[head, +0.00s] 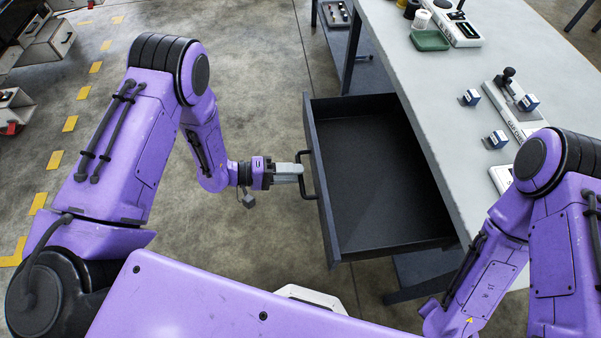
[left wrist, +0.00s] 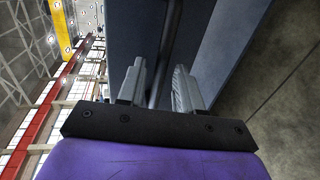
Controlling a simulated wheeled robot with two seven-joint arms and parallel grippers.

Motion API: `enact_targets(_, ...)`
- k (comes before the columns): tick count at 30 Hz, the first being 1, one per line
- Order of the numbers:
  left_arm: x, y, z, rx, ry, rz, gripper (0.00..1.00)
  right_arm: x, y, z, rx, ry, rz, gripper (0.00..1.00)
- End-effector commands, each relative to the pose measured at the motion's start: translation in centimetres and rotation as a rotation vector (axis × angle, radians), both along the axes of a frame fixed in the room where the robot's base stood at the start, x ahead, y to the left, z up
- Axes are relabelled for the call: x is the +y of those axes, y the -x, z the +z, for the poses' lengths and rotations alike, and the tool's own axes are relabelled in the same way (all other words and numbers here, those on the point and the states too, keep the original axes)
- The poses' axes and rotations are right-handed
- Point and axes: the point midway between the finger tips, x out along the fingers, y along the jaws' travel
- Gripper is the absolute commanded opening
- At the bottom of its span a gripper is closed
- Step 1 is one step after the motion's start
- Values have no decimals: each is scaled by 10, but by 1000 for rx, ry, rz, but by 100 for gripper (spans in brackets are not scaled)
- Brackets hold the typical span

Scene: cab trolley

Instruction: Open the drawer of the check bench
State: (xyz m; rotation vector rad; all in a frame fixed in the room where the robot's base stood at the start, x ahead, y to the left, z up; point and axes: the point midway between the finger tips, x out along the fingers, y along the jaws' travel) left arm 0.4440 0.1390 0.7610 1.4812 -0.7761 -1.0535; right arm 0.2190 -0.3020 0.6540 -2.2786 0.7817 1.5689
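The check bench (head: 440,125) has a light grey top, with its dark drawer (head: 385,185) pulled well out toward the left. The drawer's inside is empty. Its black bar handle (head: 306,180) is on the front panel (head: 322,195). My left gripper (head: 298,172) is at the handle. In the left wrist view its two fingers (left wrist: 160,85) stand apart, with the handle bar (left wrist: 168,40) running between them and gaps showing beside it. The drawer's front panel also shows there (left wrist: 205,40). My right gripper is outside the view; only its arm shows.
On the bench stand a green tray (head: 430,40), a white device (head: 455,25), a grey fixture (head: 510,105) and small blue-and-white blocks (head: 496,139). Shelving with bins (head: 45,40) is at the upper left. Bare floor lies left of the drawer.

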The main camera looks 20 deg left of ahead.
Motion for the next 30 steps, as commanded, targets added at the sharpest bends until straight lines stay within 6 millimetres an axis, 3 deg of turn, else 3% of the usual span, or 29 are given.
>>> enact_targets(6, 48, 20, 8, 1, 0, 5, 35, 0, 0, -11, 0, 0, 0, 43)
enact_targets(10, 64, 27, 13, -1, -1, 2, 35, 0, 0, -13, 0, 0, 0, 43)
enact_targets(30, 70, 31, 14, -40, -25, -15, 35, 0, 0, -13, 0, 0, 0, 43)
